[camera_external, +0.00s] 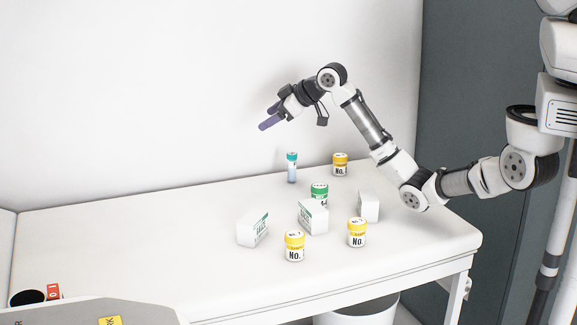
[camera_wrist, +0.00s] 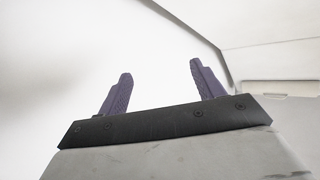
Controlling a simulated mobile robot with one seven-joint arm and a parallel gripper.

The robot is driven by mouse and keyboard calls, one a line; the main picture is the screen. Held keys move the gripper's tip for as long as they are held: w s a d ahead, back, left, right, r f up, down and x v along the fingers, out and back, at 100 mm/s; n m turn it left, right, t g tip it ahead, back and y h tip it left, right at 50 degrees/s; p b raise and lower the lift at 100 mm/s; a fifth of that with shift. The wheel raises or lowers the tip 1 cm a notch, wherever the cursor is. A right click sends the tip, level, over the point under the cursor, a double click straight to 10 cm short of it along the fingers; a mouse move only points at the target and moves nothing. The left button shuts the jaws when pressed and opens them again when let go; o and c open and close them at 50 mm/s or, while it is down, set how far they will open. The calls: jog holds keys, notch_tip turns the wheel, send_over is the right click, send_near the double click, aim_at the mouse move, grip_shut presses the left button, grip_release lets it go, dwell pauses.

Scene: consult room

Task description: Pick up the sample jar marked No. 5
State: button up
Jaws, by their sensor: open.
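A blue-capped tube (camera_external: 292,167) stands at the back. White boxes stand at the left (camera_external: 253,231), in the middle (camera_external: 313,217) and at the right (camera_external: 369,206) among the jars. The table's left part (camera_external: 120,225) is clear. A white bin (camera_external: 362,312) is below the front edge.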

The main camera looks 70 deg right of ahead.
jog(key=s+d+f+m+g+b, duration=0.1)
jog(key=s+d+f+g, duration=0.2)
jog(key=d, duration=0.5)
jog(key=s+d+f+m+g, duration=0.1)
jog(key=s+d+f, duration=0.1)
jog(key=s+d, duration=0.5)
jog(key=m+g, duration=0.2)
send_near(341, 155)
jog(key=x, duration=0.6)
jog(key=shift+a+f, duration=0.1)
jog(key=shift+f, duration=0.25)
jog(key=shift+p+x, duration=0.35)
jog(key=shift+x, duration=2.65)
jog(key=c, duration=1.1)
